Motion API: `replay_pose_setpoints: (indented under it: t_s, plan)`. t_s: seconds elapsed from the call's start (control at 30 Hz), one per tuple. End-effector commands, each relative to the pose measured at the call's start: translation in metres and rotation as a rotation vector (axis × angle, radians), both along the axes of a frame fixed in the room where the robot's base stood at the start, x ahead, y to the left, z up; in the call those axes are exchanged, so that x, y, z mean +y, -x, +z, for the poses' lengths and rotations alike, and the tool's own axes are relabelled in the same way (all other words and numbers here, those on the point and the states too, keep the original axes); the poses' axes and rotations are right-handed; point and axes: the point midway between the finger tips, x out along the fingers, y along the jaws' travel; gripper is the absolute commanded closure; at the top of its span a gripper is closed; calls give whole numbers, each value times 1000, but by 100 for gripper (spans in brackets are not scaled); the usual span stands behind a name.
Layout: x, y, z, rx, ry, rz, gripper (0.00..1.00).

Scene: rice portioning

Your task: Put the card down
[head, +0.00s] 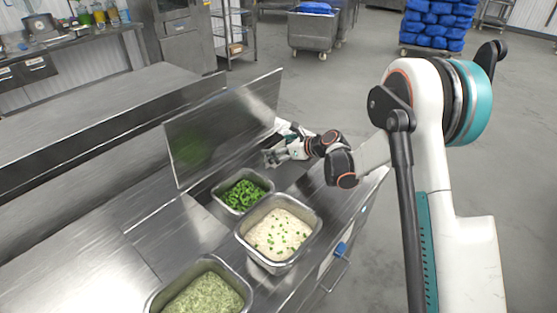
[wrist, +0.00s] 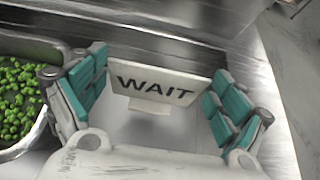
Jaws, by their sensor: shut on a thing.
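A white card (wrist: 170,82) with the word WAIT in black letters shows in the wrist view, with a small white tab below its face. My gripper (wrist: 160,72) has its teal-padded fingers at the card's left and right edges and is shut on it. In the head view my gripper (head: 276,156) is low over the steel counter (head: 180,228), behind the pan of green pieces and in front of the upright steel panel. The card is hard to make out there. I cannot tell whether its lower edge touches the counter.
A pan of chopped greens (head: 215,203), a pan of rice with green bits (head: 243,236) and a pan of pale green food (head: 150,303) line the counter. A steel panel (head: 222,125) stands behind. Bare counter lies left of the pans.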

Motion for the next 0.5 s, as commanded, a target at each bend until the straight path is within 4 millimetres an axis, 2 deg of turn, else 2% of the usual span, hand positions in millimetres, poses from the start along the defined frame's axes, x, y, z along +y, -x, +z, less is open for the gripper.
replay_pose_setpoints:
  t_s: [0.3, 0.5]
  plan:
    - [0, 0, -40, 0, 0, 0, 25]
    - [0, 0, -41, 0, 0, 0, 25]
